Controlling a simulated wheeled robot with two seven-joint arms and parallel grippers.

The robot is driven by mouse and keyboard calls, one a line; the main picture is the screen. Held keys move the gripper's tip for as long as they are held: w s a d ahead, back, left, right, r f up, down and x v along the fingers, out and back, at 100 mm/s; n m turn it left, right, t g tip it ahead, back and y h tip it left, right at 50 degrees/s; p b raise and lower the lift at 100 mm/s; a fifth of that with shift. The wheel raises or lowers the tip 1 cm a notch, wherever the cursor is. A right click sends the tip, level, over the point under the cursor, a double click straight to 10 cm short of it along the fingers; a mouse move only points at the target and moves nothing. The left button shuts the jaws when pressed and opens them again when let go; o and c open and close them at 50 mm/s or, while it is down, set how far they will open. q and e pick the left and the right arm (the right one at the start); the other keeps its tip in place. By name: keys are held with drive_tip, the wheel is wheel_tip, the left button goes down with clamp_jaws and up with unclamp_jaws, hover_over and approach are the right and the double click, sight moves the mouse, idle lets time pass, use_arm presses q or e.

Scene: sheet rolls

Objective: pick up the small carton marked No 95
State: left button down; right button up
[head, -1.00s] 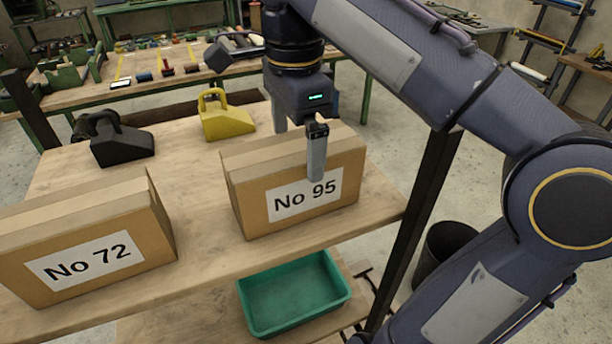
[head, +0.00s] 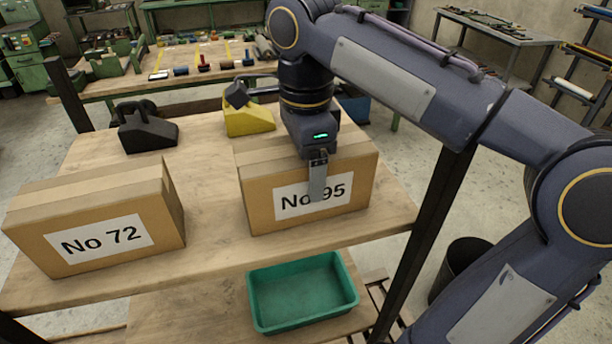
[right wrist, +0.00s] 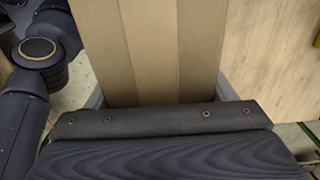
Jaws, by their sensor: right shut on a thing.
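The small carton marked No 95 (head: 350,190) stands upright on the wooden shelf top, right of centre. My right gripper (head: 317,172) is over it from above, with one finger against the labelled front face, covering part of the label. The other finger is hidden behind the carton. The gripper is shut on the carton. In the right wrist view the carton's taped top (right wrist: 150,50) fills the middle, between the fingers. I cannot tell any gap between carton and shelf. My left gripper is not in view.
A second carton marked No 72 (head: 100,222) stands to the left on the wooden top (head: 215,240). A black tool (head: 150,135) and a yellow one (head: 248,121) lie behind. A green tray (head: 303,292) sits on the lower shelf. A dark post (head: 432,225) rises at the right.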

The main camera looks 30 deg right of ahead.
drive_tip(key=c, duration=0.7)
drive_tip(key=shift+r, duration=0.1)
drive_tip(key=shift+c, duration=0.6)
